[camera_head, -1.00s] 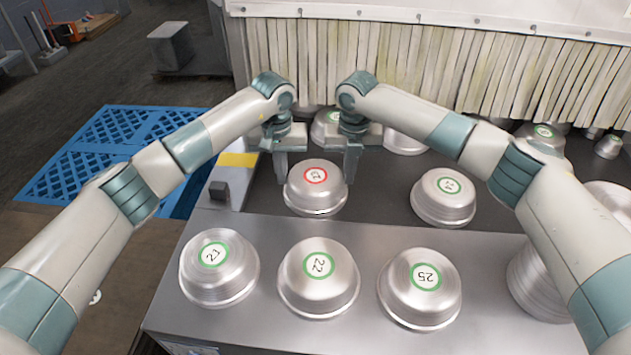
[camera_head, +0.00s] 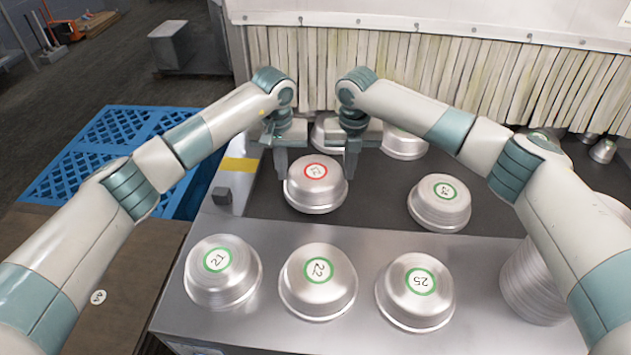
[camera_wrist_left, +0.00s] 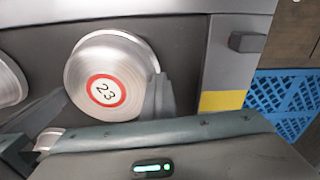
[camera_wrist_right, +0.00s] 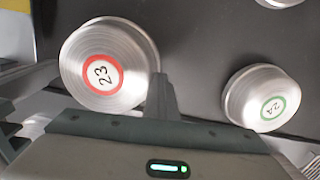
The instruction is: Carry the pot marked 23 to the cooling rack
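The pot marked 23 (camera_head: 318,196), a shiny round metal pot with a red-ringed label, is on the dark surface. It also shows in the left wrist view (camera_wrist_left: 120,60) and the right wrist view (camera_wrist_right: 125,50). My left gripper (camera_head: 281,172) is at its left side and my right gripper (camera_head: 352,165) at its right side. Each gripper's fingers look closed together, pointing down beside the pot's wall. They seem to touch the wall or come very close; I cannot tell which. I cannot identify the cooling rack for certain.
Green-labelled pots 21 (camera_head: 222,278), 22 (camera_head: 318,293) and 25 (camera_head: 415,300) stand on the grey metal top in front. Pot 24 (camera_head: 440,205) is to the right, with more pots behind. A strip curtain (camera_head: 420,80) closes the back. A blue lattice platform (camera_head: 110,140) lies left.

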